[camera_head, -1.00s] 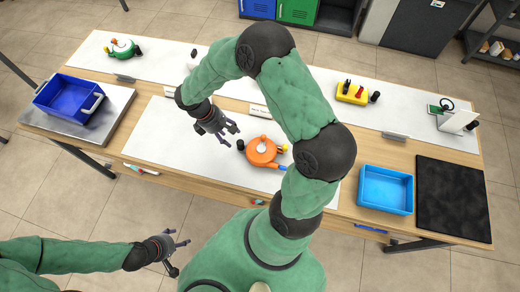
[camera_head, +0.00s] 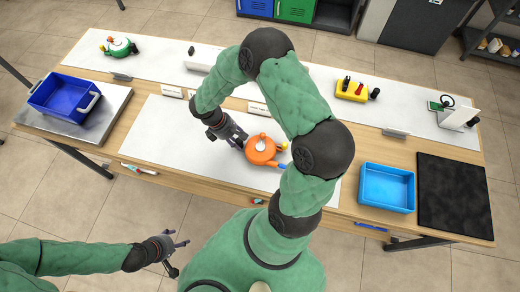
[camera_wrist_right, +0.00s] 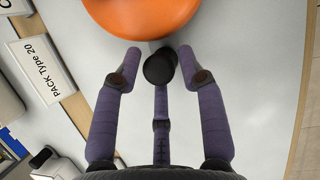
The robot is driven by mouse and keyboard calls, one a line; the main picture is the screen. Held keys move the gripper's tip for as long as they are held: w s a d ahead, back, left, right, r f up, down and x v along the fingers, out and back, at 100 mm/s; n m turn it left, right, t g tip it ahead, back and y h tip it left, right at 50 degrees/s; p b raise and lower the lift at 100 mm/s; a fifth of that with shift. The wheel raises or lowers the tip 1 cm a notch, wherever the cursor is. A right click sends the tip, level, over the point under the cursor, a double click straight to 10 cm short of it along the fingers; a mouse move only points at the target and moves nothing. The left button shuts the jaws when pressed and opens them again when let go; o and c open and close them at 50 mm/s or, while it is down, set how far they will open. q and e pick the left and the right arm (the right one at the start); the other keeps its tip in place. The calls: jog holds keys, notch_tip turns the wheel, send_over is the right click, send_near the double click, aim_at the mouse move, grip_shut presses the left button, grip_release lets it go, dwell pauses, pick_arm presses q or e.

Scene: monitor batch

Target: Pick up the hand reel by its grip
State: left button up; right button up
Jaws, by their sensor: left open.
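The orange hand reel (camera_head: 262,152) lies on the white mat in the middle of the table, with a blue part (camera_head: 278,164) towards the front right and a yellow part (camera_head: 283,146) at right. The right wrist view shows its orange body (camera_wrist_right: 140,15) at the top and a black knob (camera_wrist_right: 158,68) sticking out. My right gripper (camera_wrist_right: 160,58) is open at the reel's left side, with two fingers beside the knob and one behind it; small gaps show at the sides. My left gripper (camera_head: 180,244) is open and empty, off the table's front edge.
A blue bin with handles (camera_head: 62,97) stands at left on a grey plate. A light blue tray (camera_head: 386,188) and a black mat (camera_head: 452,200) are at right. A green reel-like item (camera_head: 119,46) and a yellow block (camera_head: 352,90) stand at the back. The mat left of my right gripper is clear.

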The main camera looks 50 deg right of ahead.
grip_shut()
jog(key=shift+r, duration=0.2)
